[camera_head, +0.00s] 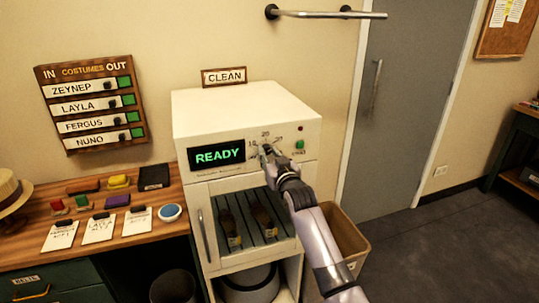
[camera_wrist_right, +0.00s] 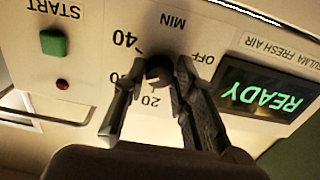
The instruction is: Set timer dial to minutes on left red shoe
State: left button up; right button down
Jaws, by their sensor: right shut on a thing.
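The timer dial (camera_wrist_right: 159,72) is a dark round knob on the white cabinet's front panel. My right gripper (camera_wrist_right: 158,85) is shut on it in the right wrist view, which is upside down. Labels MIN, OFF, 20 and 40 show around the dial; I cannot tell where its pointer stands. In the head view my right gripper (camera_head: 268,154) covers most of the dial. Two brownish shoes, a left one (camera_head: 230,228) and a right one (camera_head: 263,219), stand on a rack behind the cabinet's glass door. Pale tags show on them, too small to read.
The white cabinet (camera_head: 245,105) has a display (camera_head: 217,155) reading READY and a green START button (camera_head: 299,145) right of the dial. A wooden table (camera_head: 35,225) with cards and small blocks stands left. A tan bin (camera_head: 345,235) stands right, behind my arm.

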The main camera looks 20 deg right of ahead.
jog(key=shift+f, duration=0.2)
jog(key=c, duration=1.8)
grip_release()
jog(key=o, duration=0.5)
jog(key=shift+r, duration=0.15)
jog(key=s, duration=1.2)
jog(key=shift+d, duration=0.2)
